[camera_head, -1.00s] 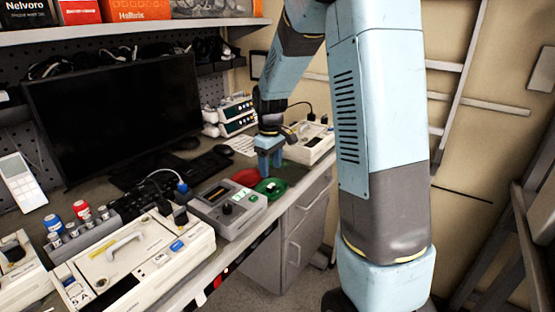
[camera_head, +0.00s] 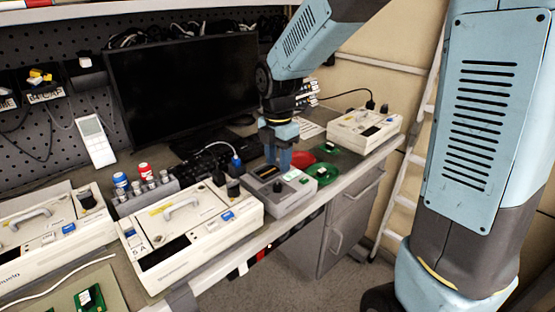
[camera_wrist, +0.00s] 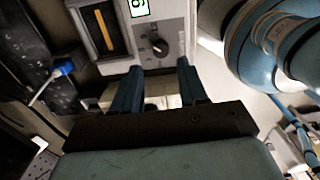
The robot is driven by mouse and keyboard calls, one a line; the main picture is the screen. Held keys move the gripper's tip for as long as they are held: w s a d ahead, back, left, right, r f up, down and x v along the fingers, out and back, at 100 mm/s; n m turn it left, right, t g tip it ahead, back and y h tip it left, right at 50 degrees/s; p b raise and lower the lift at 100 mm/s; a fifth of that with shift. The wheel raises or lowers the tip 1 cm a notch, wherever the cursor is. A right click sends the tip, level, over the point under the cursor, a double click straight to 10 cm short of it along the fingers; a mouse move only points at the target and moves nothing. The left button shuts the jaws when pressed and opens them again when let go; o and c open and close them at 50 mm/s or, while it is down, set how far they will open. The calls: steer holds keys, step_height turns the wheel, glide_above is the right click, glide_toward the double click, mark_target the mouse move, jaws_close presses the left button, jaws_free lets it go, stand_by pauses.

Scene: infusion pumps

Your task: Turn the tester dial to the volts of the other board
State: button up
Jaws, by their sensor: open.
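The tester is a grey box (camera_head: 297,204) on the bench, with a small lit green display. Its black dial (camera_head: 278,186) is on the top face. In the wrist view the dial (camera_wrist: 157,45) shows just beyond my fingertips, with marks around it. My gripper (camera_head: 278,160) points down over the tester's back left part. In the wrist view my gripper (camera_wrist: 156,72) is open, its two blue fingers apart with nothing between them. A small green board lies in a green dish (camera_head: 322,174) right of the tester. Another green board (camera_head: 90,299) lies at the bottom left.
White pumps (camera_head: 192,232) with handles stand left of the tester, another pump (camera_head: 364,128) at the back right. A red dish (camera_head: 303,158) lies behind the green one. A monitor (camera_head: 183,88) stands behind. A blue-plugged cable (camera_head: 235,160) is close left of my gripper.

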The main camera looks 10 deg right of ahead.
mark_target(277, 185)
steer(key=shift+s+a+f, duration=0.1)
steer(key=shift+s+f, duration=0.05)
steer(key=shift+f, duration=3.2)
steer(key=shift+c, duration=0.3)
jaws_close()
steer(key=n, duration=0.7)
steer(key=shift+c, duration=1.1)
jaws_free()
steer(key=shift+n, duration=0.5)
steer(key=o, duration=0.3)
steer(key=shift+r, duration=3.6)
